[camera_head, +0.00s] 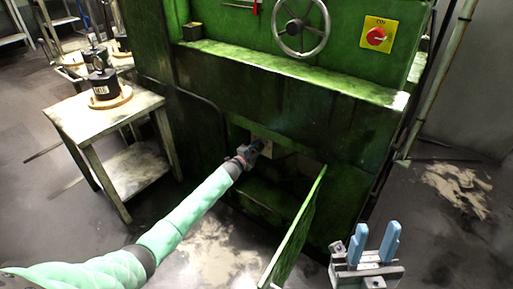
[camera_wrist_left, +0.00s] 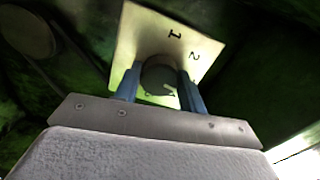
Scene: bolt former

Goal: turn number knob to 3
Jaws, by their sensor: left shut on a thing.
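The number knob (camera_wrist_left: 157,73) is a dark round knob on a pale square plate (camera_wrist_left: 138,30) in the left wrist view. The digits 1 and 2 show on the plate; further marks near the lower edge are partly hidden. A light mark shows on the knob's lower right side. My left gripper (camera_wrist_left: 160,82) has its blue fingers on both sides of the knob, shut on it. In the head view my left gripper (camera_head: 257,149) reaches into the machine's lower recess, at the plate (camera_head: 267,147). My right gripper (camera_head: 375,243) is empty, with its blue fingers apart.
The green machine (camera_head: 290,110) fills the middle, with a handwheel (camera_head: 301,28) and a red switch on a yellow plate (camera_head: 377,36) above. An open green door (camera_head: 295,232) juts out between my arms. A small table (camera_head: 92,121) stands at left.

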